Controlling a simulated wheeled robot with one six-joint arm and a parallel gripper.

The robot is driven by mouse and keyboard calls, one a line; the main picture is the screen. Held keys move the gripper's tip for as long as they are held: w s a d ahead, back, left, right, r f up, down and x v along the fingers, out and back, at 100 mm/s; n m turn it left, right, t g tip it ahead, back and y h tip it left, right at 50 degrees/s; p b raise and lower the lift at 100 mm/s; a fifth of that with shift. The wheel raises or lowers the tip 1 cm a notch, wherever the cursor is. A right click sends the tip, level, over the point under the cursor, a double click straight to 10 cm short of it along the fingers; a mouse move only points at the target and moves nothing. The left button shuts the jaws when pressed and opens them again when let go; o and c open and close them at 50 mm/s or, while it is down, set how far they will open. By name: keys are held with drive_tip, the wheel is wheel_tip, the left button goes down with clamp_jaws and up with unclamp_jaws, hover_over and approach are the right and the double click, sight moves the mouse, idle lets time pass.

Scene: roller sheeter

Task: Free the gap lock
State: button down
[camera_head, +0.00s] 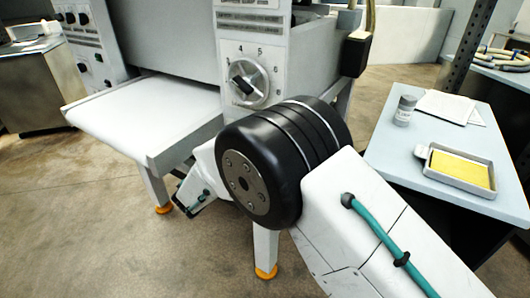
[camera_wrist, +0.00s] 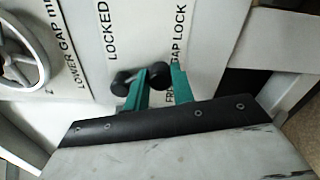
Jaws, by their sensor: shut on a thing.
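The gap lock lever (camera_wrist: 159,74) shows in the wrist view as a dark rod with black rounded ends, in front of a white panel. The panel reads "LOCKED" on one side of it and "FREE" on the other, with "GAP LOCK" printed beyond. My gripper (camera_wrist: 151,91) has teal fingers and is shut on the lever, with one black end between the fingers and another beside the left finger. The exact lever angle is hard to tell. In the head view, my gripper (camera_head: 196,203) is partly visible below the sheeter, and my arm hides the lever.
The gap dial (camera_head: 249,82) with numbers is on the sheeter front; a handwheel (camera_wrist: 25,55) shows left in the wrist view. A white conveyor table (camera_head: 150,110) extends left. A side table (camera_head: 410,165) at right holds a jar (camera_head: 404,110) and a tray (camera_head: 430,165).

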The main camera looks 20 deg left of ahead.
drive_tip(key=shift+a+f, duration=0.1)
drive_tip(key=shift+f, duration=0.05)
idle(0.3)
drive_tip(key=c, duration=1.2)
unclamp_jaws()
drive_tip(key=s, duration=0.5)
drive_tip(key=s+a, duration=0.1)
drive_tip(key=s, duration=0.1)
drive_tip(key=shift+s+a, duration=0.1)
drive_tip(key=shift+s, duration=0.25)
